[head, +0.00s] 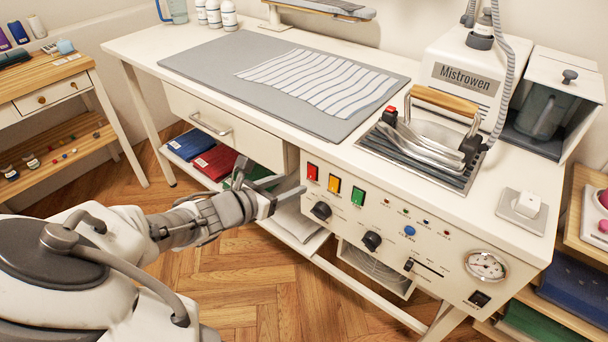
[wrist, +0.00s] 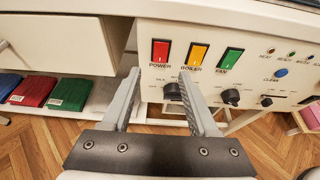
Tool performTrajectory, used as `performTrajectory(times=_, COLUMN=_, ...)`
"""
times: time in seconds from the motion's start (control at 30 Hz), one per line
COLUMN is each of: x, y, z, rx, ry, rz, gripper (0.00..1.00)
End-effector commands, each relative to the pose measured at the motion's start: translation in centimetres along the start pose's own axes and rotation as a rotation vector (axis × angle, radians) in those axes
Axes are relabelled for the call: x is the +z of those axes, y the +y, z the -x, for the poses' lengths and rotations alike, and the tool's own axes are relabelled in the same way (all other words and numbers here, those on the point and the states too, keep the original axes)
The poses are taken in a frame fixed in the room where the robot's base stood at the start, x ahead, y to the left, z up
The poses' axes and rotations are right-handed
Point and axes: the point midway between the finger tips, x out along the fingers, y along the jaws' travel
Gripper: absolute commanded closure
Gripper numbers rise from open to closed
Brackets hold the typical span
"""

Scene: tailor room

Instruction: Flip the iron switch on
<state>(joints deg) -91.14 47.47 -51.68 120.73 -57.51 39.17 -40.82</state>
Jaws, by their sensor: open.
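The white control panel (head: 400,230) on the table's front has a red POWER switch (wrist: 160,51), an amber BOILER switch (wrist: 197,56) and a green FAN switch (wrist: 230,62). A black rocker switch (head: 480,299) sits at the panel's lower right; its label is too small to read. No switch readable as the iron's shows. The iron (head: 430,140), with a wooden handle, rests on a dark ribbed stand on the tabletop. My gripper (head: 286,185) is open and empty in front of the panel's left end; in the wrist view its fingertips (wrist: 160,75) are just below the red and amber switches.
Black knobs (head: 372,241), a blue button (head: 410,230), small lights and a gauge (head: 487,266) share the panel. A drawer (head: 220,125) is left of it, above a shelf with folded fabrics (head: 215,161). A Mistrowen boiler (head: 470,75) stands behind the iron.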

Motion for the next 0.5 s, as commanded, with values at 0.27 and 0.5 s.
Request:
performTrajectory(times=0.27, x=-0.2, y=-0.1, z=-5.1, rx=-0.003, ry=-0.002, rz=0.000, gripper=0.40)
performTrajectory(times=0.5, x=0.0, y=0.0, z=-6.5, rx=0.000, ry=0.000, rz=-0.001, gripper=0.40)
